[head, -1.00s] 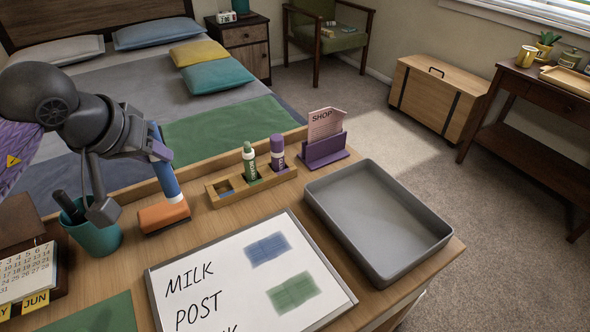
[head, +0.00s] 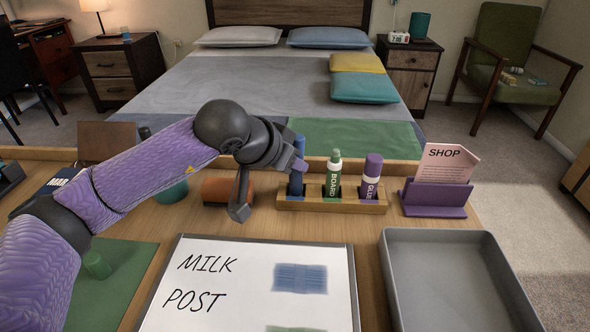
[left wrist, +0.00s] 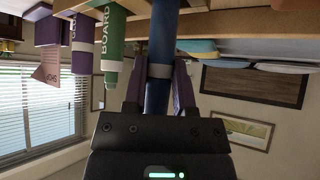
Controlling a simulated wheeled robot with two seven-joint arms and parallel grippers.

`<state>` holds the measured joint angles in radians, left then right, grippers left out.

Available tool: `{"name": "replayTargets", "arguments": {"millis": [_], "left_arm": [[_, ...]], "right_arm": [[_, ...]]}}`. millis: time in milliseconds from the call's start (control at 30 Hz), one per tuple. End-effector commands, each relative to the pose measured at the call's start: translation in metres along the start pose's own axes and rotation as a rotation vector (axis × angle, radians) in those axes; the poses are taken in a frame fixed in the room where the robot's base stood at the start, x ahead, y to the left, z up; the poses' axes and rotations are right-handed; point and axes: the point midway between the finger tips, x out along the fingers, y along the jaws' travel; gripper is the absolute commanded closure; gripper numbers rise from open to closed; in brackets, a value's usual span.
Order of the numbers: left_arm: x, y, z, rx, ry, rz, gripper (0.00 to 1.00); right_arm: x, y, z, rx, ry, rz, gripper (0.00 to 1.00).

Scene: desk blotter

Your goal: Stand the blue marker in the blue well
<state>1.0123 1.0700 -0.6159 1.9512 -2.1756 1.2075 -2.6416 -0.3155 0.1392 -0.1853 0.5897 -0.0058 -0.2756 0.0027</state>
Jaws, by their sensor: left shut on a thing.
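The blue marker (head: 297,172) is upright at the left end of the wooden holder (head: 340,204), where the blue well is. The marker hides that well, and I cannot tell how deep its lower end sits. My left gripper (head: 298,164) is shut on the marker from the left. The left wrist view shows the blue marker (left wrist: 158,92) between the two purple fingers of the left gripper (left wrist: 158,85). A green board marker (head: 333,172) and a purple glue stick (head: 371,178) stand in the holder's other wells. My right gripper is not in view.
A purple card stand (head: 436,198) is right of the holder. An orange block (head: 217,191) and a teal cup (head: 172,191) are to its left. A whiteboard (head: 240,280) and a grey tray (head: 450,240) lie in front. Bare desk separates holder and whiteboard.

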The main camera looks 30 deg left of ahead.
Motion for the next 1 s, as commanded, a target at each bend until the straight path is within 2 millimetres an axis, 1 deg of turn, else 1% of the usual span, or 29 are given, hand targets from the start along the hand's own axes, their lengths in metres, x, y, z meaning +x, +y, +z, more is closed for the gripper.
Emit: {"name": "replayTargets", "arguments": {"millis": [267,300,367,400,467,767,867,1000], "left_arm": [[0.002,0.000,0.001,-0.001,0.002,0.000,1.00],[0.002,0.000,0.002,-0.001,0.002,0.000,0.65],[0.001,0.000,0.001,-0.001,0.002,0.000,0.52],[0.001,0.000,0.001,-0.001,0.002,0.000,0.44],[0.001,0.000,0.001,-0.001,0.002,0.000,0.31],[-0.002,0.000,-0.002,-0.001,0.004,0.000,0.31],[-0.015,-0.001,-0.004,0.001,0.006,-0.002,0.31],[-0.053,-0.001,-0.005,0.003,0.007,-0.005,0.31]], "right_arm": [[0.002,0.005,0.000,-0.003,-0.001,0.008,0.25],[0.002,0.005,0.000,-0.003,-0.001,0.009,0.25],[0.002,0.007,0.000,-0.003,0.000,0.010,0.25],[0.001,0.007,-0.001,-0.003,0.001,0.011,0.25],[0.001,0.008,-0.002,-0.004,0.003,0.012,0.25],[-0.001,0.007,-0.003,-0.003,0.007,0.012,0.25],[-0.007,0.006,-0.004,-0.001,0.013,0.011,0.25],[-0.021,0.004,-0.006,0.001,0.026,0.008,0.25]]}}
